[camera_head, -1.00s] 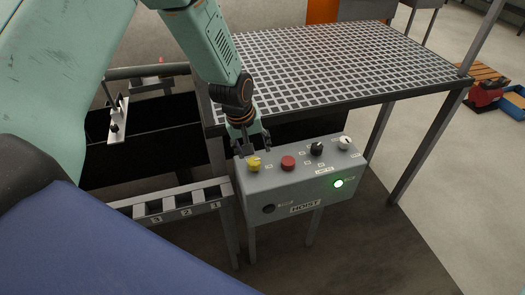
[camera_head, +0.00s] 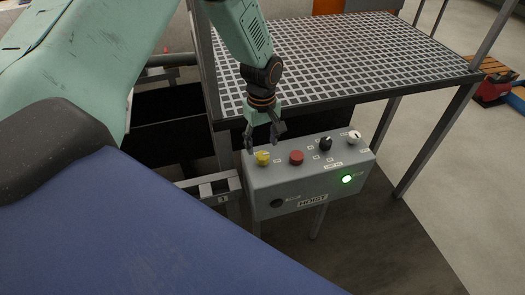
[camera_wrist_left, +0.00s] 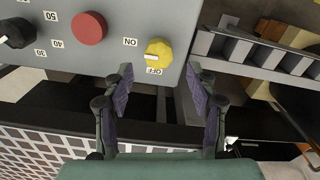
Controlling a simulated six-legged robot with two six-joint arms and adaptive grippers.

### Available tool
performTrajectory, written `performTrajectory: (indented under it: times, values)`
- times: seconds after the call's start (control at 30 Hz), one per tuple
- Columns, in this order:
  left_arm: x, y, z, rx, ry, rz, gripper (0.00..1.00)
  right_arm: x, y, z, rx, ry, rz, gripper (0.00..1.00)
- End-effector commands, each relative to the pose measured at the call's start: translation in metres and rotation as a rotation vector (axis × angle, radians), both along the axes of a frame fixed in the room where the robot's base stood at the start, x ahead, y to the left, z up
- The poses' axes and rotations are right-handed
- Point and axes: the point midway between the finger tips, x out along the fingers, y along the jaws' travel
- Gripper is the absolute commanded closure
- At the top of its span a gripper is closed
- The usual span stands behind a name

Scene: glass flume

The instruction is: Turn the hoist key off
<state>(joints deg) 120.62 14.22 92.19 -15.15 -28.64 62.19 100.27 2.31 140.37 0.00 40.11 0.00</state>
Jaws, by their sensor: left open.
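The grey hoist box (camera_head: 300,180) carries a yellow knob (camera_head: 262,158) at the left end of its top. In the left wrist view the yellow knob (camera_wrist_left: 159,52) sits between ON and OFF labels, ON to its left and OFF just below. Its white mark lies on the left side of the knob, toward ON. My left gripper (camera_head: 264,142) is open and empty, just behind and above the knob. In the left wrist view the fingers (camera_wrist_left: 160,74) are spread, with the knob slightly beyond the tips, between them. My right gripper is out of view.
A red button (camera_head: 296,158), a black knob (camera_head: 325,144) and a white knob (camera_head: 354,138) line the box top. A green lamp (camera_head: 346,179) glows on the front. A grated platform (camera_head: 350,60) stands close behind. Numbered slots (camera_head: 214,187) lie left of the box.

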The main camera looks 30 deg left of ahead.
Motion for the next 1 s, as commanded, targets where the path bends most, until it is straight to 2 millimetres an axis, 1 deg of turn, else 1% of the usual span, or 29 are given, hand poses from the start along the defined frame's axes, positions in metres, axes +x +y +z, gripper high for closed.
performTrajectory:
  times: [0.03, 0.1, 0.2, 0.3, 0.43, 0.67, 1.0]
  values:
    - [0.0, 0.0, -0.01, 0.001, 0.002, -0.001, 0.42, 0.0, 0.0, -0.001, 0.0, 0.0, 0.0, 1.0]
    - [0.0, 0.0, -0.021, 0.001, 0.002, -0.003, 0.42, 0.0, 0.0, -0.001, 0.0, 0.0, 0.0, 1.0]
    - [0.001, 0.0, -0.033, 0.001, 0.0, -0.004, 0.42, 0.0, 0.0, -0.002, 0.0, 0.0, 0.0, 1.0]
    - [0.002, 0.0, -0.041, 0.0, -0.001, -0.004, 0.42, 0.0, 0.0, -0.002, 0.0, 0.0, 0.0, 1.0]
    - [0.002, 0.0, -0.045, 0.001, -0.003, -0.006, 0.42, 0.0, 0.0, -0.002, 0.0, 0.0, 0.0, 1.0]
    - [0.002, 0.0, -0.046, 0.001, -0.003, -0.006, 0.42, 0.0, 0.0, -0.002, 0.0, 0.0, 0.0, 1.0]
    - [0.002, 0.0, -0.046, 0.001, -0.003, -0.006, 0.71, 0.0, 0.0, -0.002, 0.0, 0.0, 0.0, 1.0]
